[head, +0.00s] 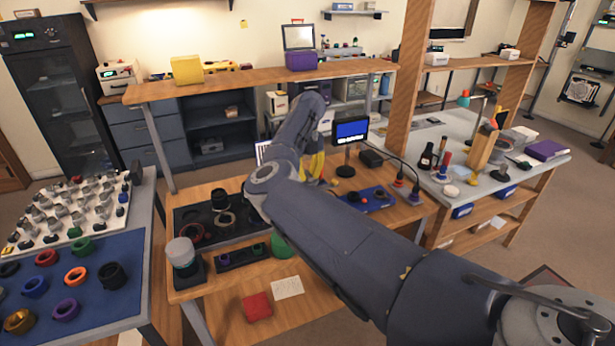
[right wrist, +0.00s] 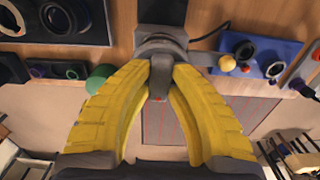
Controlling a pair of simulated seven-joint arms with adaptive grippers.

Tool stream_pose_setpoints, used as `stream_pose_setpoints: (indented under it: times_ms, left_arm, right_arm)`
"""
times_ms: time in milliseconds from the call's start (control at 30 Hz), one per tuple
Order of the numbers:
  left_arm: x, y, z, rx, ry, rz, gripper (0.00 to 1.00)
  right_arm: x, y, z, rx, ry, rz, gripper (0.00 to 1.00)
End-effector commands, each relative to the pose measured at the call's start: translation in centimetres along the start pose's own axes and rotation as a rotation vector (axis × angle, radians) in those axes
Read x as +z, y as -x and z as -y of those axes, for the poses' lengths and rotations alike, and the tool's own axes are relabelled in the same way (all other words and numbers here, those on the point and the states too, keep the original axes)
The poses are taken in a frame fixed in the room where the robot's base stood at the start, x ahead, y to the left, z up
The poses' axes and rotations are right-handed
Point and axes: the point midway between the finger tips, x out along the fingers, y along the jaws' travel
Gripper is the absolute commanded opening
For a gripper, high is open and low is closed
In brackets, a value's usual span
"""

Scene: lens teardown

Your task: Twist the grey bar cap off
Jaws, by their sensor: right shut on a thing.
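My right gripper (head: 314,167) reaches down over the middle bench, its yellow fingers partly hidden by my own arm in the head view. In the right wrist view the two yellow fingers of the right gripper (right wrist: 162,65) close in on the grey bar cap (right wrist: 160,82), whose narrow bar stands between the fingertips. Behind it is a round grey part, with a grey piece reaching right. I cannot tell whether the cap is turned or lifted. In the head view the cap is hidden. My left gripper is not in view.
A black tray with rings (head: 200,237) lies left of my arm. A blue tray with small parts (head: 378,198) lies right of it. A small screen (head: 351,131) stands behind. A red cloth (head: 257,307) and a paper sheet (head: 288,287) lie at the front.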

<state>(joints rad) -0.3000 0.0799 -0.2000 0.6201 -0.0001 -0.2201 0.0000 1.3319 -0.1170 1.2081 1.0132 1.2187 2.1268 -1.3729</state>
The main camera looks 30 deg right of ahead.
Motion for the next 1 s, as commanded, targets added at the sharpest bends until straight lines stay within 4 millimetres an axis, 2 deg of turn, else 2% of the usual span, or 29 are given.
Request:
stream_pose_setpoints:
  times_ms: [700, 1000]
  left_arm:
    - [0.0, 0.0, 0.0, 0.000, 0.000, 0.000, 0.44]
    - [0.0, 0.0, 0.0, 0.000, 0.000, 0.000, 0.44]
  right_arm:
    - [0.0, 3.6, 0.0, 0.002, 0.000, 0.001, 0.00]
    - [0.0, 4.2, 0.0, 0.001, 0.000, 0.000, 0.00]
